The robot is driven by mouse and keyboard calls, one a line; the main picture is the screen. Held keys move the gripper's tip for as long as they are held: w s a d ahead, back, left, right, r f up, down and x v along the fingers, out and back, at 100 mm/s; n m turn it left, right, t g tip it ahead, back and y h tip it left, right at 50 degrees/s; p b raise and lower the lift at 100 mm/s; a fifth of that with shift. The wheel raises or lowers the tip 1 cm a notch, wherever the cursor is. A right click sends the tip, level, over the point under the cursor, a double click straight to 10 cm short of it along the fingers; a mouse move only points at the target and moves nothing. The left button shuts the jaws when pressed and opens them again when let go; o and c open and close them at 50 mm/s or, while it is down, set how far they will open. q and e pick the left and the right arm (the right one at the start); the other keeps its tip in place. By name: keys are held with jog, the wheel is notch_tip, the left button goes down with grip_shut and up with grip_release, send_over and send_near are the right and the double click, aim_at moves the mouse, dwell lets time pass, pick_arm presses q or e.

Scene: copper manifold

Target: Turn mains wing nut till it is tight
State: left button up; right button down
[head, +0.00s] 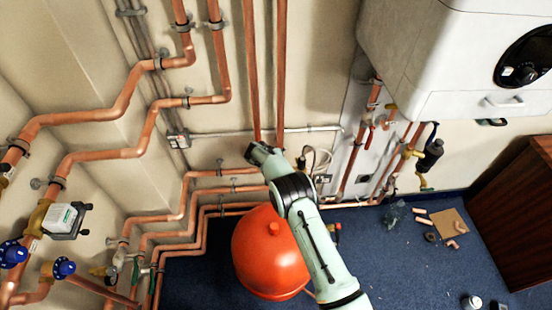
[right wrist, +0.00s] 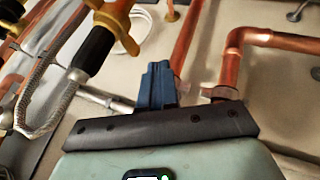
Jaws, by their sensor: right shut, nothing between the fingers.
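My right gripper (right wrist: 157,68) is shut and empty, its blue fingers pressed together in the right wrist view. A copper pipe with a fitting (right wrist: 222,91) is just to the right of the fingers, seemingly apart from them. A brass fitting (right wrist: 107,20) with a black sleeve and a braided hose (right wrist: 65,98) is to the left. I cannot pick out the mains wing nut for certain in either view. In the head view my right arm reaches up from the bottom, and its fingers cannot be made out. My left gripper is not in view.
A red tank (head: 265,260) stands behind my arm. Copper pipes (head: 125,95) run along the left walls, with blue-handled valves (head: 63,267). A white boiler (head: 440,50) hangs at upper right. A brown cabinet (head: 515,210) stands at right. The blue floor (head: 390,270) holds scattered scraps.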

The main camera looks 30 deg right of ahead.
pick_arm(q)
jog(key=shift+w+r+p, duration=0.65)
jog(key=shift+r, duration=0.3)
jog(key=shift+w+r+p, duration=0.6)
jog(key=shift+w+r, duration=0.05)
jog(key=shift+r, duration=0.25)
pick_arm(e)
jog(key=d+f, duration=0.3)
jog(key=d, duration=0.3)
jog(key=shift+d+f, duration=0.25)
jog(key=shift+f, duration=0.15)
jog(key=shift+s, duration=0.1)
